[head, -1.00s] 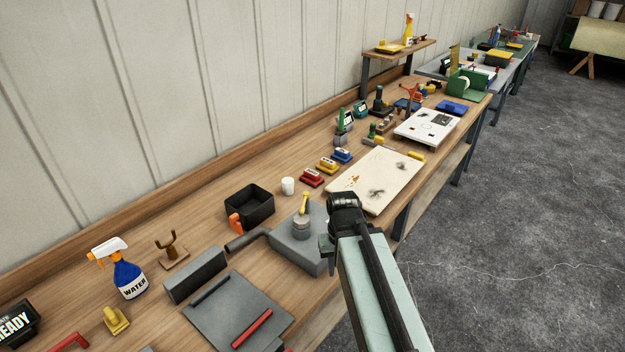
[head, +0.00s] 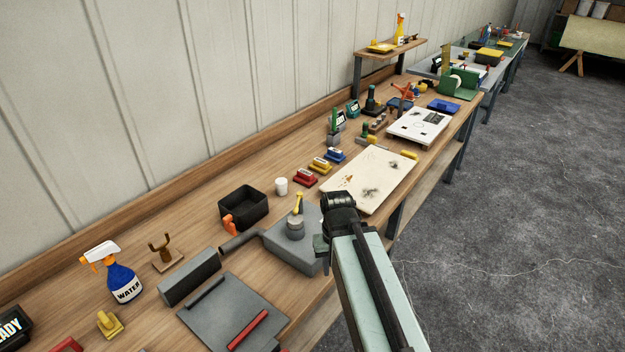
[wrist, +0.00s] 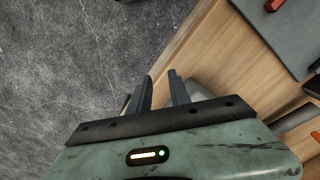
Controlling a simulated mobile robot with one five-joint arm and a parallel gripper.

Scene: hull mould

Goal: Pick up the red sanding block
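The red sanding block (head: 305,178) lies on the wooden workbench, in a short row with a yellow block (head: 320,165) and a blue block (head: 335,155). It stands left of the cream board, and I see no red block of this kind in the wrist view. My gripper (wrist: 158,85) shows two dark fingers apart with nothing between them, over the bench's front edge and the grey floor. In the head view my arm reaches up from the bottom, and its end is nearer to me than the red sanding block.
A cream board (head: 368,180) lies right of the blocks. A white cup (head: 281,186) and a black bin (head: 243,206) stand to their left. A grey metal box (head: 290,245) with a yellow-handled item on top stands near my arm. The floor to the right is clear.

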